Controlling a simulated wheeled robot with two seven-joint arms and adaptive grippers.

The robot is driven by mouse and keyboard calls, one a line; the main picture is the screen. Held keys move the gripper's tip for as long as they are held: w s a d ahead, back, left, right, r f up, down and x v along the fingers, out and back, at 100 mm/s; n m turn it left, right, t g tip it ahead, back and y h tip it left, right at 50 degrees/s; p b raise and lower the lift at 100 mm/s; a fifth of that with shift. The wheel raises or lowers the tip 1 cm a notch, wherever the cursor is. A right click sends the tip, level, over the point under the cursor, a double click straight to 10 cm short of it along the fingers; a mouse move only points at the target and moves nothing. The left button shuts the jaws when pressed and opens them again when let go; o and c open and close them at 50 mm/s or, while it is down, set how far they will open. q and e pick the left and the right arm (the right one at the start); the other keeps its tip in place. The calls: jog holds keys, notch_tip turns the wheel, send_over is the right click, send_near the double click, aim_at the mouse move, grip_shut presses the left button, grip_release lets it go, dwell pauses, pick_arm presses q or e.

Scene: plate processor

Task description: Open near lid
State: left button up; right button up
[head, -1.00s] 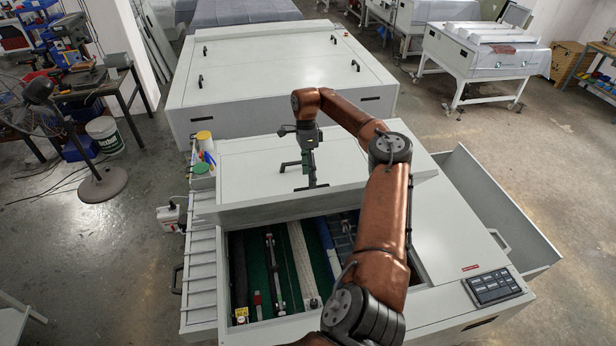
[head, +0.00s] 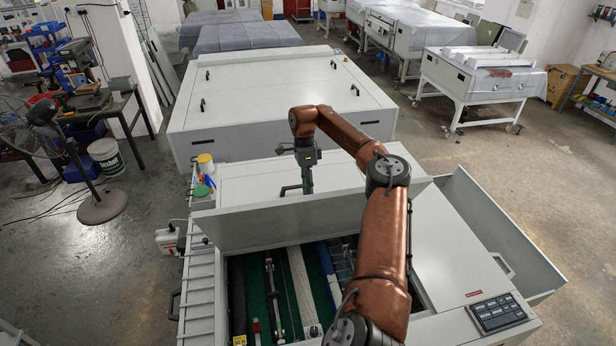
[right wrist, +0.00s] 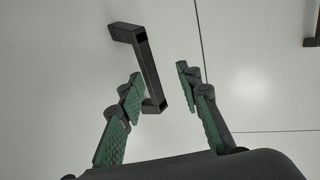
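The near lid (head: 265,183) of the front machine is raised and tilted, with its front edge above the open bay (head: 290,290). The face below that edge (head: 300,225) shows to me. My right gripper (head: 306,180) is over the lid at its black handle (head: 288,188). In the right wrist view, the gripper (right wrist: 158,72) is open. The handle (right wrist: 150,75) lies between the two fingers, with visible gaps on the right; contact with the left finger is unclear. My left gripper is not in view.
The bay holds rollers, rails and a blue bar (head: 327,262). A control panel (head: 498,313) is at the right front, and an open side panel (head: 500,235) juts out right. A larger closed machine (head: 280,95) stands behind. Jars (head: 204,165) stand left of the lid.

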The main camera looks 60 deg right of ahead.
jog(key=s+v, duration=0.1)
jog(key=v, duration=0.9)
jog(key=shift+a, duration=0.25)
